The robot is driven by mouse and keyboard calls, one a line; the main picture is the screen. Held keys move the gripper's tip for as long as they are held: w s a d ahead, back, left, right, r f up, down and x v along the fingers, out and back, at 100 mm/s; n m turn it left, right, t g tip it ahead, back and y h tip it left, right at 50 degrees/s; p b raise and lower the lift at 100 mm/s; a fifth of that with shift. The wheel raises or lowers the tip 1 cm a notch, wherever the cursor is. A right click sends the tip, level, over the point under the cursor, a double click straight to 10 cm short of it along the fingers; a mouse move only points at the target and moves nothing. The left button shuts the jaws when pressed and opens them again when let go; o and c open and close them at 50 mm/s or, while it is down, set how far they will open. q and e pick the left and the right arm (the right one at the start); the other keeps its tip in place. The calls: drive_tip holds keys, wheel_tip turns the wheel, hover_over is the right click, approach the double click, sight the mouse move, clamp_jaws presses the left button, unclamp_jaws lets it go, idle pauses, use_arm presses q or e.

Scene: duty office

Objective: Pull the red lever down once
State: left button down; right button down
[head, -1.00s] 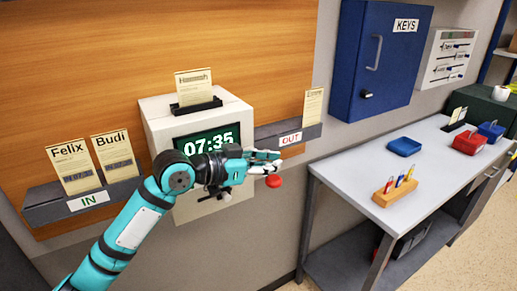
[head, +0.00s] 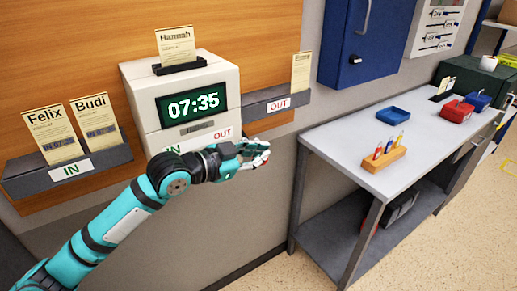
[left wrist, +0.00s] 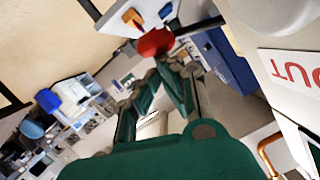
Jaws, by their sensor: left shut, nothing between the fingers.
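The red lever has a round red knob (left wrist: 156,42) on a dark rod, seen in the left wrist view just beyond my fingertips. In the head view the knob is almost wholly hidden by my left gripper (head: 258,152). The lever belongs to the white time clock (head: 148,98), at its lower right side. My left gripper is shut and empty, with its fingertips close to the knob. It also shows in the left wrist view (left wrist: 172,64). I cannot tell whether fingers and knob touch. My right gripper is not in view.
The OUT card rack (head: 262,106) juts from the wall just above my gripper. The IN rack (head: 110,155) is at the left.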

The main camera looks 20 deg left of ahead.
use_arm(q)
drive_tip(key=v, duration=0.7)
drive_tip(key=shift+s+r, duration=0.2)
drive_tip(key=shift+a+f, duration=0.1)
drive_tip(key=shift+a, duration=0.05)
idle(0.5)
